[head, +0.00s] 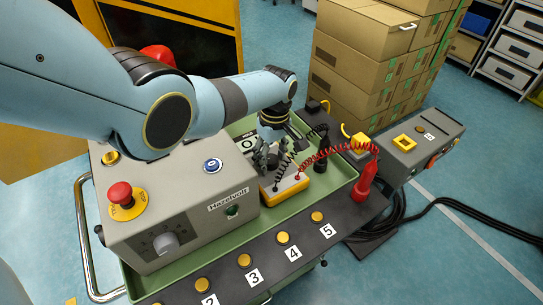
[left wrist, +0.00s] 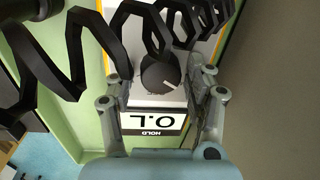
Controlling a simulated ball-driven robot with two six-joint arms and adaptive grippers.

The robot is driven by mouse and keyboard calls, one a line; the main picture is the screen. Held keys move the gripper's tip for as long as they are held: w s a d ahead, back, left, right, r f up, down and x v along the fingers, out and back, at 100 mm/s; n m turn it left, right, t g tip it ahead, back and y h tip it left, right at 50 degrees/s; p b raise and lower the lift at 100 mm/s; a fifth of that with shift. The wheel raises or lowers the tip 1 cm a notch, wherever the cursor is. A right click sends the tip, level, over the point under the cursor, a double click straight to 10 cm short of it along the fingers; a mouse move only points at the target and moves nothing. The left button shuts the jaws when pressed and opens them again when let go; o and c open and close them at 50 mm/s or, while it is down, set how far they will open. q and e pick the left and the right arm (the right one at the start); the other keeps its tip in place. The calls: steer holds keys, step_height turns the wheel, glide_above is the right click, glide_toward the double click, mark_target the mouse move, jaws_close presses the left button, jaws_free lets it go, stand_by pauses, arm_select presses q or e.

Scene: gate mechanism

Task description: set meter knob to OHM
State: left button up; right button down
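The meter (head: 291,191) is yellow with a white face and sits in the green tray beside the grey box. Its dark round knob (left wrist: 160,72) shows in the left wrist view, with a white mark on its lower right part. The screen (left wrist: 155,121) below it reads "O.L", upside down. My left gripper (head: 268,154) is over the meter, its fingers apart on either side of the knob. The right finger looks nearer the knob; contact cannot be told. The dial labels are mostly hidden. My right gripper is not in view.
A black coiled lead (left wrist: 75,50) crosses near the knob. A red coiled lead (head: 335,146) runs to a red probe (head: 364,183). The grey Hazelvolt box (head: 185,205) with a red emergency button (head: 120,194) stands left of the meter. Numbered yellow buttons (head: 283,238) line the front ledge.

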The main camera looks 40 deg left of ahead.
mark_target(274, 157)
arm_select(q)
steer(key=shift+o, duration=0.6)
steer(key=shift+r, duration=0.25)
step_height(274, 157, up, 12)
steer(key=shift+w+f, duration=0.25)
steer(key=shift+w, duration=0.1)
steer(key=shift+d, duration=0.1)
